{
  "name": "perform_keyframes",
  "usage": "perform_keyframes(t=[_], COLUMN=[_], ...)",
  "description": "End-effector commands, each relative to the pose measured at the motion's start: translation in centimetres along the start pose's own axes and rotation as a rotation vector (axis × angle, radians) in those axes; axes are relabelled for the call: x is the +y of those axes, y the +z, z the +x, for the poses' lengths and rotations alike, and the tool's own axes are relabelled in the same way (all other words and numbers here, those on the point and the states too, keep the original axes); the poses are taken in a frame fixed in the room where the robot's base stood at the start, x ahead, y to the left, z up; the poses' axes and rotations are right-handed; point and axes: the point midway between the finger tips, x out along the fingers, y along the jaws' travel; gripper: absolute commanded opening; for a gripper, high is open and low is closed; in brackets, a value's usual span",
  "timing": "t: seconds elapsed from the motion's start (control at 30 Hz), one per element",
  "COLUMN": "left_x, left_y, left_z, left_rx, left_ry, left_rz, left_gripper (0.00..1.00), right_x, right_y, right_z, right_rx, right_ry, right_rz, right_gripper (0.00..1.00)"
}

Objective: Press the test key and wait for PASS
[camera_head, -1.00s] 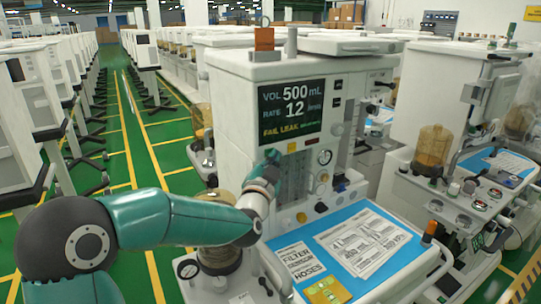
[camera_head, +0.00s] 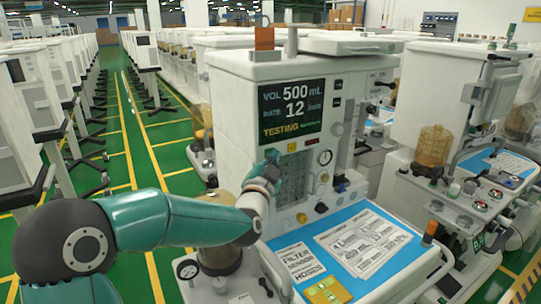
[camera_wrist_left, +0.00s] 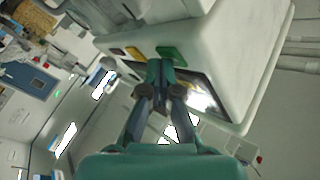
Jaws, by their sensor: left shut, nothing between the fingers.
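The anaesthesia machine (camera_head: 230,105) stands in front of me. Its dark screen (camera_head: 291,108) reads VOL 500 mL, RATE 12 and, in yellow, TESTING. My left gripper (camera_head: 271,158) is shut and empty at the panel just below the screen, left of a small yellow key (camera_head: 291,147). In the left wrist view the closed fingertips (camera_wrist_left: 160,66) are beside a green key (camera_wrist_left: 172,52), with a yellow key (camera_wrist_left: 135,53) to its left. I cannot read the key labels or tell whether the fingertips touch the green key. My right gripper is not in view.
A blue work surface (camera_head: 322,226) with printed sheets juts out below the panel. Another machine with an amber canister (camera_head: 433,146) stands at the right. Rows of white carts (camera_head: 36,103) line the left, beside a green aisle (camera_head: 155,130) with yellow lines.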

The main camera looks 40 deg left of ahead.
Motion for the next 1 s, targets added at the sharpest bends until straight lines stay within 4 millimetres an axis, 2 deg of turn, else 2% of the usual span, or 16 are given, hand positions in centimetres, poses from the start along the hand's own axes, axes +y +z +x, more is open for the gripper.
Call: perform_keyframes(t=[0.2, 0.67, 1.0], left_x=[0.6, 0.9, 2.6], left_y=[-0.5, -0.9, -2.5], left_z=[-0.8, -1.1, -3.3], left_rx=[0.001, 0.002, 0.004], left_ry=[0.001, 0.002, 0.003], left_rz=[0.0, -0.002, -0.002], left_gripper=[0.0, 0.0, 0.0], right_x=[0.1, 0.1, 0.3], right_y=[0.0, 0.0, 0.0], right_z=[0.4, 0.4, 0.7], right_rx=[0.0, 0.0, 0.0], right_ry=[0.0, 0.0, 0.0], right_rz=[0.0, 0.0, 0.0], right_gripper=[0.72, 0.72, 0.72])
